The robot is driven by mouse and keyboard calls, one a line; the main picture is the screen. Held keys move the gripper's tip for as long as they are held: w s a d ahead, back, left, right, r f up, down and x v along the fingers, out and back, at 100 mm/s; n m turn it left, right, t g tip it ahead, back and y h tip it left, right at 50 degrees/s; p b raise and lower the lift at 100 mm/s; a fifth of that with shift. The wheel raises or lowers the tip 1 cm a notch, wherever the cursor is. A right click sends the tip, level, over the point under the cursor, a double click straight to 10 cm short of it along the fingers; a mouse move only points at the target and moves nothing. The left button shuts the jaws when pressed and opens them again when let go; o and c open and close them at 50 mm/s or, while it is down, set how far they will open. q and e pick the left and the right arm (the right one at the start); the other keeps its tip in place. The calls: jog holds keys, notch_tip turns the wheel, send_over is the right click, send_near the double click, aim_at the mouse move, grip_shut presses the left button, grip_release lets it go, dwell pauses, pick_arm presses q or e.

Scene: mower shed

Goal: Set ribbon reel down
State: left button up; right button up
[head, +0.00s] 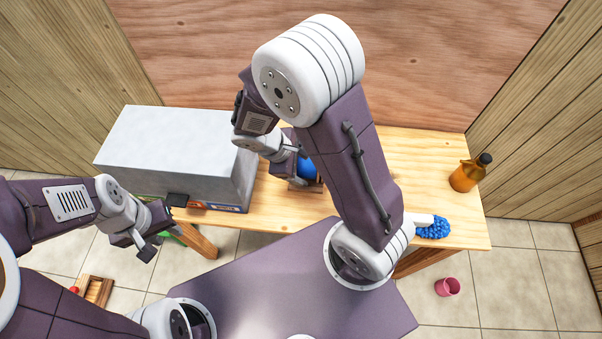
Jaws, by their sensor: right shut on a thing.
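A blue round thing (306,168), which looks like the ribbon reel, shows at my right gripper (295,172) over the middle of the wooden bench (275,209). My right gripper is shut on it. The gripper and forearm cover much of it, and I cannot tell whether it touches the bench top. A small brown edge shows just below it. My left gripper (146,248) hangs in front of the bench, left of the middle, apart from the reel and with nothing visible in it. Its finger gap is unclear.
A large grey box (170,140) stands on the bench's left part, close to my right gripper. An amber bottle (464,177) and a blue-bristled brush (433,229) are on the right part. A pink cup (448,287) and a wooden crate (95,290) are on the floor.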

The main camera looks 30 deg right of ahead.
aim_at(314, 187)
jog(key=shift+a+f, duration=0.2)
jog(key=shift+f, duration=0.05)
notch_tip(314, 187, down, 3)
jog(key=shift+f+b, duration=0.1)
jog(key=shift+b, duration=0.35)
jog(key=shift+w+f, duration=0.1)
jog(key=shift+f, duration=0.15)
jog(key=shift+f, duration=0.15)
jog(key=o, duration=2.1)
jog(key=shift+c, duration=0.2)
